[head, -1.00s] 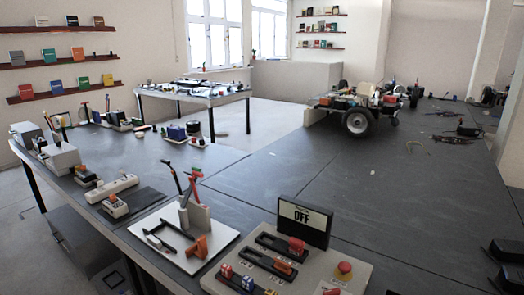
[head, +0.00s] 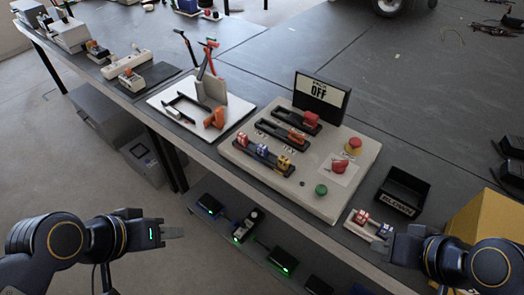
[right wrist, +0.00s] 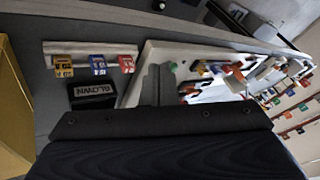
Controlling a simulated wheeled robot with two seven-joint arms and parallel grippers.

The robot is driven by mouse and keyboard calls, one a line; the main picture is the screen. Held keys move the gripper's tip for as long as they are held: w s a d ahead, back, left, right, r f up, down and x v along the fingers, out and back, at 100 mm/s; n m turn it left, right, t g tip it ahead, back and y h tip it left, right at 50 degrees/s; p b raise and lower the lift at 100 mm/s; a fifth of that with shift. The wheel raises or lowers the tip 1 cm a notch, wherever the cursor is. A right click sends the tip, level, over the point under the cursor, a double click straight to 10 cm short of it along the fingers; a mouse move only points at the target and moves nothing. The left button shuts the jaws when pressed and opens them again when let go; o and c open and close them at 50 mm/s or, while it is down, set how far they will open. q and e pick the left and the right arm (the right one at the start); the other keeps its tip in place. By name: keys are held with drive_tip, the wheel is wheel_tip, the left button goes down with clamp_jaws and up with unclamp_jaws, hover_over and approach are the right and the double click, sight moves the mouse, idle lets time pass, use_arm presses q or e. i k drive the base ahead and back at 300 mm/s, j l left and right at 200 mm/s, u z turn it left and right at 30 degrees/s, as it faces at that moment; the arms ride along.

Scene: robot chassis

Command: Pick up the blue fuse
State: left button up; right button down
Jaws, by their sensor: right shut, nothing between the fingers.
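A blue fuse (right wrist: 97,64) stands between a yellow fuse (right wrist: 62,66) and a red fuse (right wrist: 127,64) in a pale rack (right wrist: 88,47) in the right wrist view. In the head view the red fuse (head: 361,216) and blue fuse (head: 384,230) show in the rack; the yellow one is hidden by my right gripper. Another blue fuse (head: 263,152) sits in the control panel (head: 235,156). My right gripper (head: 380,246) is shut and empty, beside the rack's right end in the picture. My left gripper (head: 178,233) hangs off the table's front edge, apart from any fuse; its finger gap is unclear.
A black open box marked BLOWN (head: 403,190) stands behind the rack. A yellow box (head: 480,220) is at the right. The panel carries a sign reading OFF (head: 321,98) and red and green buttons. A lower shelf (head: 225,232) holds dark devices with green lights.

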sight(262, 149)
drive_tip(key=i+u, duration=0.1)
drive_tip(key=u, duration=0.35)
drive_tip(key=i+j+u, duration=0.1)
drive_tip(key=u, duration=0.35)
drive_tip(key=i+u, duration=0.15)
drive_tip(key=u, duration=0.3)
